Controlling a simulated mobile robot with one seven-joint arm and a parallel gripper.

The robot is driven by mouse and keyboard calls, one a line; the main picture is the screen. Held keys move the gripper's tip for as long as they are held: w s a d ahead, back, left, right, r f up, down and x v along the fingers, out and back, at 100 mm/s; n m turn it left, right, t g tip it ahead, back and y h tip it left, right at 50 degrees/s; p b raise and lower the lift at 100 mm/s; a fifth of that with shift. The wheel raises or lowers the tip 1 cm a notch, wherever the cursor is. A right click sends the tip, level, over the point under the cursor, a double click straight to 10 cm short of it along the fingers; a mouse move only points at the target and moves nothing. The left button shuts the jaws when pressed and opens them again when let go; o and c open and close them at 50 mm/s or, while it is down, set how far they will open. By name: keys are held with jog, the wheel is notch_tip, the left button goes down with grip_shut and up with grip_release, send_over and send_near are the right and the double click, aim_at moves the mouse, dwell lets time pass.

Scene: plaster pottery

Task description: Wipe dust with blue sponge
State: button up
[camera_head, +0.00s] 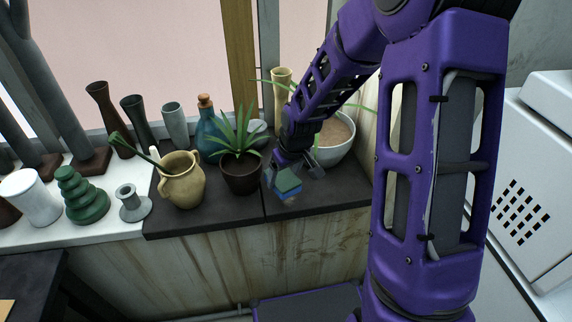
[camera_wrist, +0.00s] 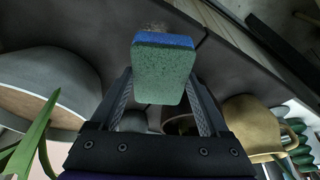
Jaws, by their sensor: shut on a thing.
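The sponge (camera_head: 288,185), blue on one side and green on the other, is held low over the front of the dark counter slab. My gripper (camera_head: 292,172) is shut on it. In the wrist view, the sponge (camera_wrist: 163,72) sits between the two fingers of my gripper (camera_wrist: 161,95), its green face towards the camera. A faint brownish dust smudge (camera_wrist: 154,27) shows on the dark surface just beyond the sponge's blue edge. The sponge hides part of the surface, and I cannot tell whether it touches it.
A spiky plant in a dark pot (camera_head: 241,176) and a tan two-handled jug (camera_head: 183,182) stand left of my gripper. A grey-white bowl (camera_head: 335,152) is close behind on the right. A blue bottle (camera_head: 209,130) and vases stand further back. The slab's front edge is near.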

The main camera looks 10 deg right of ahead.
jog(key=shift+r+p, duration=0.6)
jog(key=shift+r, duration=0.55)
